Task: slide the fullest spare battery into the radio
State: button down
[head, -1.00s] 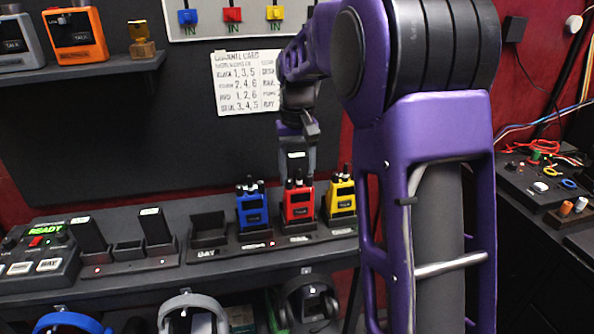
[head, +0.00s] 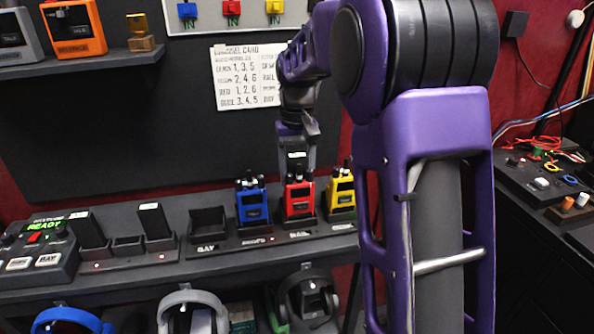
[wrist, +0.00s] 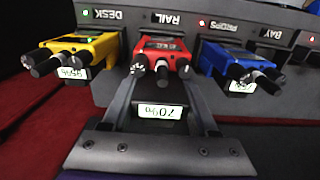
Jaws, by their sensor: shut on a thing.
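My gripper (wrist: 160,136) is shut on a dark battery (wrist: 157,124) whose white label reads 70% in the wrist view. In the head view my gripper (head: 297,163) hangs right above and behind the red radio (head: 298,199). The red radio (wrist: 164,48) stands upright in the dock marked RAIL, directly beyond the battery in the wrist view. I cannot tell whether battery and radio touch. Two batteries, one at left (head: 90,231) and one at right (head: 153,220), stand in the charger (head: 130,257), with an empty slot between them.
The blue radio (head: 251,204) and yellow radio (head: 340,194) flank the red one closely. The BAY dock (head: 208,226) is empty. A READY console (head: 40,250) stands at far left. Headphones (head: 307,297) hang below the shelf.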

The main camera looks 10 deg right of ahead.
jog(key=shift+f+b, duration=0.6)
jog(key=shift+f, duration=0.6)
jog(key=shift+c, duration=0.4)
grip_release()
